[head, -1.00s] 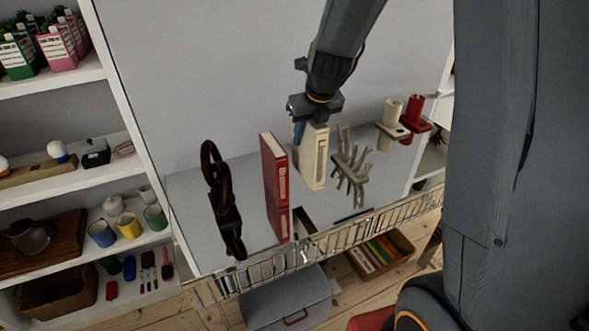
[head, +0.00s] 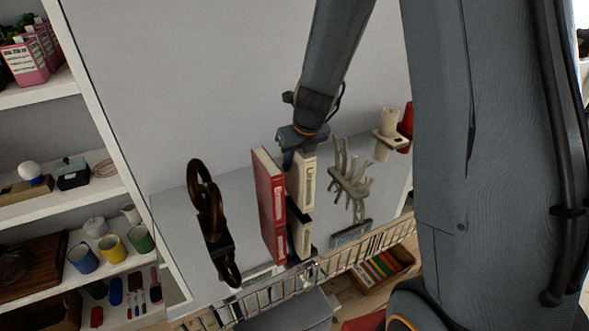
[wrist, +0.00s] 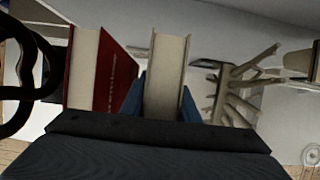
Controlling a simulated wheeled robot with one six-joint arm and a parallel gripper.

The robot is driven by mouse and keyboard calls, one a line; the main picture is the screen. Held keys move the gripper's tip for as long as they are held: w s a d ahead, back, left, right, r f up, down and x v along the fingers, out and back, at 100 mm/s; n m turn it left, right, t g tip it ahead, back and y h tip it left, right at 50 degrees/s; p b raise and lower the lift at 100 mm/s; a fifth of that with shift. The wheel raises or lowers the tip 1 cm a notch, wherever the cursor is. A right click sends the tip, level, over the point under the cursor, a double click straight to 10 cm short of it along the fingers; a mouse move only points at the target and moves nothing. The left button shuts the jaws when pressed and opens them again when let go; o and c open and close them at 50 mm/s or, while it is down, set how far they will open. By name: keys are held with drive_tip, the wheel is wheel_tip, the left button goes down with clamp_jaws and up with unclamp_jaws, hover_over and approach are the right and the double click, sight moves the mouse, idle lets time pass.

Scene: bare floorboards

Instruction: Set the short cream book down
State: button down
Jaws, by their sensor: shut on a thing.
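The short cream book (head: 304,182) stands upright in my gripper (head: 300,150). The blue fingers are shut on its upper part, one on each side, and in the wrist view the book (wrist: 166,78) is between them. Its lower end is close above the glossy grey shelf surface, where a cream reflection shows below it. I cannot tell whether it touches. The taller red book (head: 268,190) stands upright just to its left, with a narrow gap. A pale branching coral ornament (head: 352,184) stands to its right.
A dark ring-shaped ornament (head: 204,195) stands left of the red book. A cream candle holder (head: 386,134) and a red one (head: 406,124) are farther right. A wire rail (head: 355,259) runs along the shelf's front. Side shelves with mugs (head: 112,247) are at left.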

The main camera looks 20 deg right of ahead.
drive_tip(key=shift+f+b, duration=0.4)
drive_tip(key=shift+f, duration=0.75)
drive_tip(key=c, duration=1.4)
unclamp_jaws()
drive_tip(key=shift+o, duration=0.2)
